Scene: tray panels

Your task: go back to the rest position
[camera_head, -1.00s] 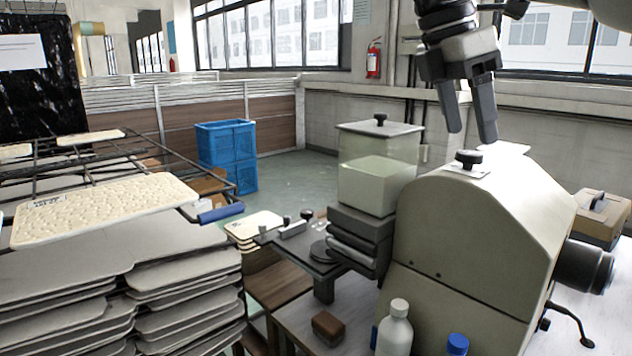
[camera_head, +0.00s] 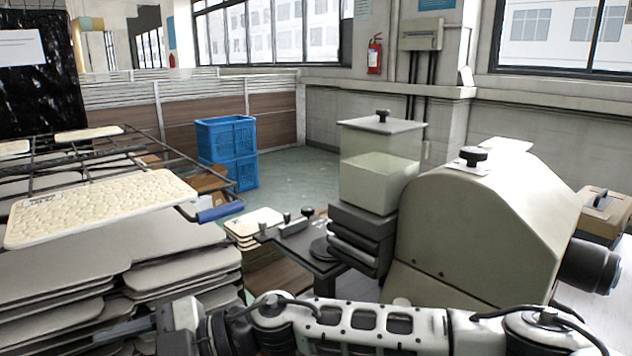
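My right arm crosses the bottom of the head view from the right edge toward the left. Its gripper (camera_head: 125,333) is at the lower left, with its fingers pointing left, in front of the stacked grey trays (camera_head: 190,272). I cannot tell how far apart the fingers are, and I see nothing clearly held in them. My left gripper is not in view.
A cream textured panel (camera_head: 100,208) lies on a dark wire rack at the left, with a blue handle (camera_head: 220,212). The beige machine (camera_head: 480,230) with its clear hopper (camera_head: 378,170) stands behind my arm. Blue crates (camera_head: 228,150) stand on the floor beyond.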

